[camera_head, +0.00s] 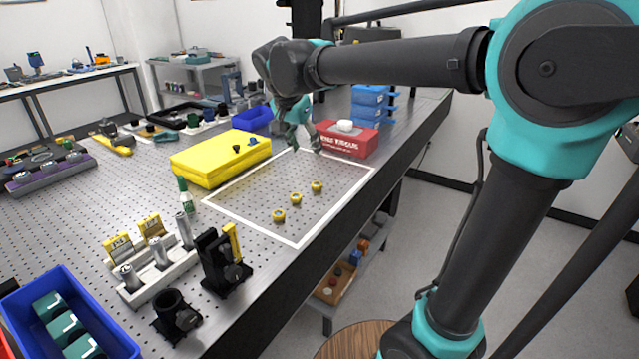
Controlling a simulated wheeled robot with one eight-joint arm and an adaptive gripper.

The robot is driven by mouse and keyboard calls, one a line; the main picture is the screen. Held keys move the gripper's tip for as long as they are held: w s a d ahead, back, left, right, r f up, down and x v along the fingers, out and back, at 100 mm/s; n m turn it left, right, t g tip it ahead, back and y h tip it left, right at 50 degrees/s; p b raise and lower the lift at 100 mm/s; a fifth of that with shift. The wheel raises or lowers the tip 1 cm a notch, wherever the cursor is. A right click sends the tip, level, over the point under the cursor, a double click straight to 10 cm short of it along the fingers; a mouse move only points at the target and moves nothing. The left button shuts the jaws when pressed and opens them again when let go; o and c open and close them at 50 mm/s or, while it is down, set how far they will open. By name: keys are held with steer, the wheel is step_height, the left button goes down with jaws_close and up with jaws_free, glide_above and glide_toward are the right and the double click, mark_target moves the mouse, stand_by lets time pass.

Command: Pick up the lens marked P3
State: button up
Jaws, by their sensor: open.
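Three small yellow-rimmed round pieces, possibly the lenses, lie apart in a diagonal row inside a white outlined rectangle (240,228) on the perforated table. The near one (279,215) is leftmost, the middle one (296,198) is between, and the far one (317,186) is rightmost. Their markings are too small to read, so I cannot tell which is P3. My gripper (303,146) is open and points down near the far edge of the rectangle, beyond the three pieces. It looks empty and touches none of them.
A yellow case (205,165) lies left of the rectangle. A red box (350,142) stands right of my gripper. Optic mounts (222,262), a white holder (160,275) and a blue bin (110,315) stand at the near left.

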glide_above(316, 184)
steer(key=s, duration=0.3)
steer(key=f, duration=0.9)
steer(key=shift+w+a+f, duration=0.15)
steer(key=shift+a+f, duration=0.25)
steer(key=x, duration=0.4)
steer(key=shift+w+a, duration=0.25)
steer(key=shift+w, duration=0.05)
steer(key=shift+w+d+f, duration=0.1)
steer(key=shift+w+f, duration=0.05)
steer(key=shift+f, duration=0.35)
steer(key=shift+c, duration=0.4)
steer(key=c, duration=1)
